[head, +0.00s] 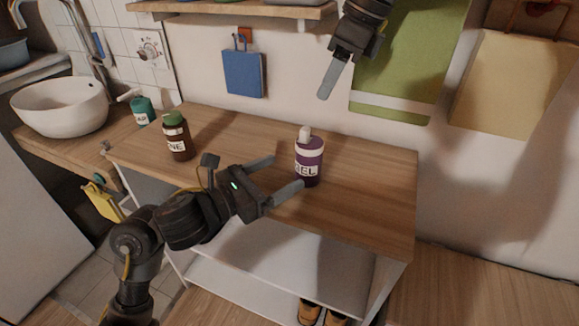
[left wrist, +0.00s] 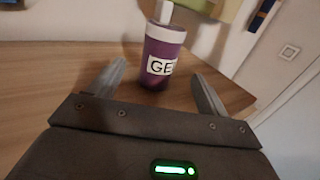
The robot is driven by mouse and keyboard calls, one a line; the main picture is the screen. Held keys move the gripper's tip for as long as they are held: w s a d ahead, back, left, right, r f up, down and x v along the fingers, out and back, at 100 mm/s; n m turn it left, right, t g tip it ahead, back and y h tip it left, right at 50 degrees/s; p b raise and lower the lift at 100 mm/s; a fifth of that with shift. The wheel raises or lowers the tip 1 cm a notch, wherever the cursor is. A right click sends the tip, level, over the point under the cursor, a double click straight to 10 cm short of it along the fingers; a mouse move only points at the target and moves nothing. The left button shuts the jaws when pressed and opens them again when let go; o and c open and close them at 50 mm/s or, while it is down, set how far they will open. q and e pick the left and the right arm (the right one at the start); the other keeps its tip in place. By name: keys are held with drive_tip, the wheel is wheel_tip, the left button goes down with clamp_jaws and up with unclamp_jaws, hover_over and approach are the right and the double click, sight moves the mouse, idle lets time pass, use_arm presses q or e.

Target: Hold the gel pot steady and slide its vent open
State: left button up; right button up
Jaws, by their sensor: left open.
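The gel pot (head: 309,166) is a purple container with a white band, a white top piece and a label ending in "EL". It stands upright on the wooden counter (head: 365,200). My left gripper (head: 288,174) is open, with its fingers pointing at the pot from the left. In the left wrist view the pot (left wrist: 162,55) stands ahead, between and just beyond the two fingertips (left wrist: 162,72). I cannot tell if either finger touches it. My right gripper (head: 324,95) hangs high above the pot near the wall; one finger shows, so its opening is unclear. The vent cannot be made out.
A brown bottle with a green cap (head: 178,138) and a teal bottle (head: 143,110) stand to the left. A white basin (head: 62,107) is at the far left. A shelf (head: 235,9) and a blue hanging board (head: 243,73) are on the wall. The counter right of the pot is clear.

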sight(315, 156)
use_arm(q)
drive_tip(key=x, duration=1)
drive_tip(key=shift+d, duration=0.15)
